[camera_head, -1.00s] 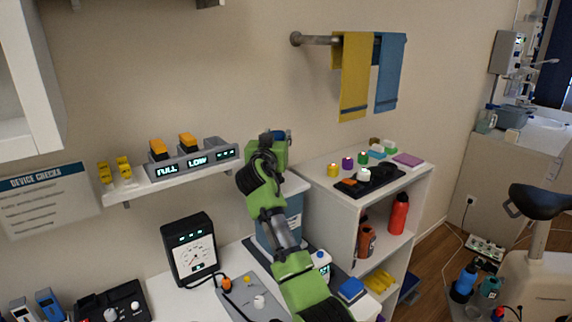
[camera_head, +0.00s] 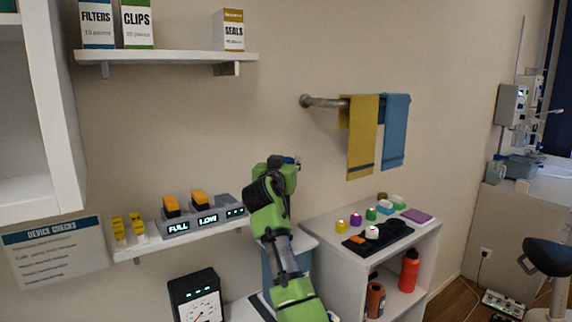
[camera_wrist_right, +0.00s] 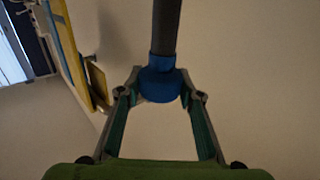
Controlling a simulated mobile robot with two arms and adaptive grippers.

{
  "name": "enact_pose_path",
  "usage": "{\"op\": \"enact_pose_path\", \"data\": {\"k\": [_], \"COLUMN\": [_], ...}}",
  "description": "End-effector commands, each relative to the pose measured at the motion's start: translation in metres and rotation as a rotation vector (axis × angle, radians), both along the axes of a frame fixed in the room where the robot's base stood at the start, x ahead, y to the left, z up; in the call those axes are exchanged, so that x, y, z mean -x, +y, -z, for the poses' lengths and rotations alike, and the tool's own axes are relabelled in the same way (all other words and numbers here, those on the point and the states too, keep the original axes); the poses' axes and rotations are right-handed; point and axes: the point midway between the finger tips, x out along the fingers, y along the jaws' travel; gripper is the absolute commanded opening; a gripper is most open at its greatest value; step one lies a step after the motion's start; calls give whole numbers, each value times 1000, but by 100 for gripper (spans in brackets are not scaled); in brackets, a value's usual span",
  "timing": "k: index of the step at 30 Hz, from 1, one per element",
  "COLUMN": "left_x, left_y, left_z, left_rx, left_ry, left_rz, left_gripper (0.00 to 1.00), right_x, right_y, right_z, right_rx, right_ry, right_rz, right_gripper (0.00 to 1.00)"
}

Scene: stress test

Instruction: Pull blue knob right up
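My right gripper (camera_head: 291,160) is raised near the wall, at the right end of the narrow wall shelf and well above it. In the right wrist view, a blue knob (camera_wrist_right: 160,84) on a dark grey rod (camera_wrist_right: 166,26) sits between the two fingertips, which appear to touch its sides. In the head view only a little dark blue shows at the gripper's tip, and the green and black hand hides the rest. My left gripper is in neither view.
The wall shelf holds a grey device (camera_head: 185,224) with orange switches and FULL and LOW displays. A towel rail with a yellow towel (camera_head: 361,140) and a blue towel (camera_head: 396,135) is at the right. Below stands a white cabinet (camera_head: 325,222) with small items.

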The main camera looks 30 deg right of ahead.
Motion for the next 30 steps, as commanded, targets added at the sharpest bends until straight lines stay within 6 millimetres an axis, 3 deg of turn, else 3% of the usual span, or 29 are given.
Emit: {"op": "enact_pose_path", "data": {"k": [1, 2, 17, 30], "left_x": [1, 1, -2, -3], "left_y": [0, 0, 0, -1], "left_z": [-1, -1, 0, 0], "left_rx": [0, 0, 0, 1], "left_ry": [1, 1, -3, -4], "left_rz": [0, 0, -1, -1], "left_gripper": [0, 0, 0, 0], "right_x": [1, 1, 8, 67], "right_y": [0, 0, 7, 58], "right_z": [-12, -11, -5, -5], "right_rx": [11, 10, 4, 4], "right_ry": [-19, -18, -10, -12], "right_rz": [-2, -2, -2, -3], "right_gripper": [44, 52, 52, 52]}}
